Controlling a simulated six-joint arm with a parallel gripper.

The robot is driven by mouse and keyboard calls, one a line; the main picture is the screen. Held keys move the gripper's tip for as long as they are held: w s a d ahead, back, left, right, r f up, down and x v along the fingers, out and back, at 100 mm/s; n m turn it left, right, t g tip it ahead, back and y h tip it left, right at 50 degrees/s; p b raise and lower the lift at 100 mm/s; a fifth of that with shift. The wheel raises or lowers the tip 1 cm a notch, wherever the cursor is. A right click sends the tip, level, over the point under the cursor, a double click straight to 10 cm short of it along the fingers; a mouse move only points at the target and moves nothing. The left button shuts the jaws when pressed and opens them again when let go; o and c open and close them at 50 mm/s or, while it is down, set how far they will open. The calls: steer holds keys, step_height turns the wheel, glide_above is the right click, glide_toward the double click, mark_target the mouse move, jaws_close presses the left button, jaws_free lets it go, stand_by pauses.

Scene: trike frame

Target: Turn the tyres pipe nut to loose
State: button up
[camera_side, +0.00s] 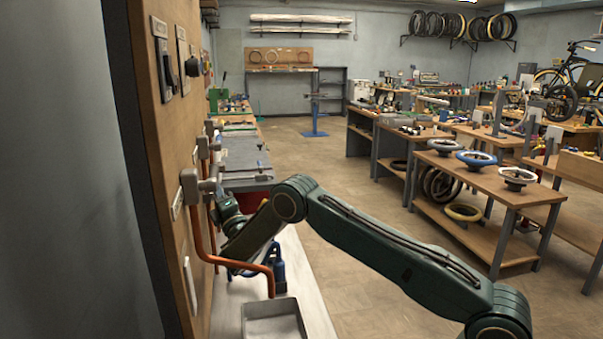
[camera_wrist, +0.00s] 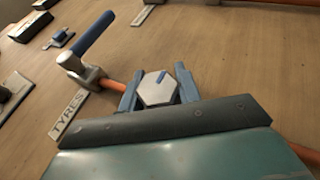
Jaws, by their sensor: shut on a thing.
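The tyres pipe nut (camera_wrist: 156,90) is a pale silver hexagon with a blue mark on its face, in the middle of the wrist view. My gripper (camera_wrist: 158,80) is shut on it, with one blue-grey finger on each side. The nut sits on an orange pipe (camera_wrist: 112,86) beside a metal valve with a blue lever (camera_wrist: 92,35). The label reading TYRES (camera_wrist: 69,115) is on the wooden board to the left. In the side view my gripper (camera_side: 222,208) is at the board, and I cannot make out the nut there.
The wooden board (camera_side: 160,125) carries switches and other valves with orange pipes. An orange pipe (camera_side: 245,265) bends out below my wrist, above a grey tray (camera_side: 272,318). Benches with wheels (camera_side: 480,185) stand at the right, across open floor (camera_side: 345,265).

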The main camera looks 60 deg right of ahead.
steer(key=o, duration=1)
steer(key=shift+d+f+m+g, duration=0.1)
steer(key=shift+m+g, duration=0.8)
steer(key=shift+g, duration=0.6)
steer(key=shift+f+m+g+y, duration=0.15)
steer(key=shift+m+g, duration=0.2)
steer(key=shift+g, duration=0.35)
steer(key=shift+f+m+g+y, duration=0.15)
steer(key=shift+m+g, duration=0.2)
steer(key=shift+g, duration=0.35)
steer(key=v, duration=1.4)
steer(key=s+d+r+m+g+h, duration=0.2)
steer(key=s+d+r+m+g, duration=0.25)
steer(key=m, duration=0.25)
steer(key=shift+s+a+r+m+g+y, duration=0.15)
steer(key=shift+s+r+m+g+y, duration=0.65)
steer(key=shift+s, duration=1.5)
steer(key=shift+s+a+r+m+g+y, duration=0.15)
steer(key=shift+s+r+m+g+y, duration=0.25)
steer(key=shift+s+m, duration=1.35)
steer(key=shift+s+a+r+m+g+y, duration=0.15)
steer(key=shift+s+r+m+g+y, duration=0.4)
steer(key=shift+s, duration=2.3)
steer(key=shift+r, duration=0.1)
